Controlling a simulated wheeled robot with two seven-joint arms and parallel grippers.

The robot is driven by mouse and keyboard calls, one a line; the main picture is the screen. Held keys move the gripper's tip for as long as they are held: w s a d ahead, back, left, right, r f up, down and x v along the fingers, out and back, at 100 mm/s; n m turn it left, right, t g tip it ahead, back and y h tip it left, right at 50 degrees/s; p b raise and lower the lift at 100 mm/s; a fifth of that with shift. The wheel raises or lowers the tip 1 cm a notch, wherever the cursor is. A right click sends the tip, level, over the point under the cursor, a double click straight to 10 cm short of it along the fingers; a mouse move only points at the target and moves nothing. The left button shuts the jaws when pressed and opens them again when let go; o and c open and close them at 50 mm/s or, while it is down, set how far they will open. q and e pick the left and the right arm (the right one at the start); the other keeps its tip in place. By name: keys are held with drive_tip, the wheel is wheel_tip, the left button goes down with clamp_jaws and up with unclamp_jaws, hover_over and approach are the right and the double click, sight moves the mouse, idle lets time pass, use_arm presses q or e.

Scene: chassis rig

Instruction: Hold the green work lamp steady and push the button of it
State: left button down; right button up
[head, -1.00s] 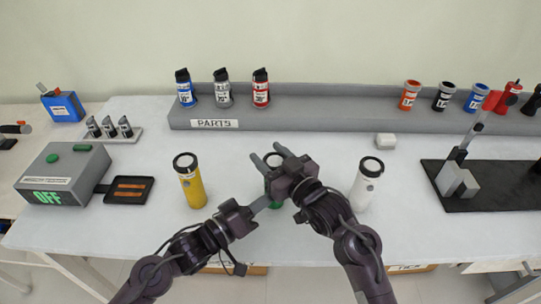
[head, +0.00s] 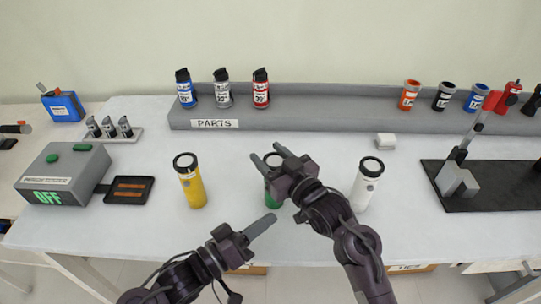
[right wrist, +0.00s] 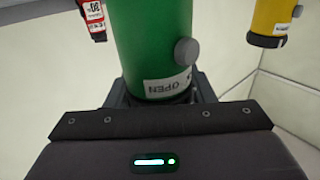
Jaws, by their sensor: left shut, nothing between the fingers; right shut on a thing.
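The green work lamp (head: 272,196) stands on the table between the yellow and white lamps, its upper part mostly hidden by my right gripper (head: 268,154). The right gripper is shut on the lamp's body. In the right wrist view the green body (right wrist: 150,40) rises upright from between the jaws, with a round grey button (right wrist: 187,51) on its side and a white OPEN label (right wrist: 168,84) below it. My left gripper (head: 272,218) is shut and empty, nearer the table's front edge, just in front of the lamp and apart from it.
A yellow lamp (head: 190,182) stands to the left and a white lamp (head: 366,188) to the right. A grey box (head: 65,172) reading OFF and a black tray (head: 128,190) lie further left. A grey parts shelf (head: 330,117) runs along the back.

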drive_tip(key=o, duration=1.2)
drive_tip(key=shift+o, duration=0.2)
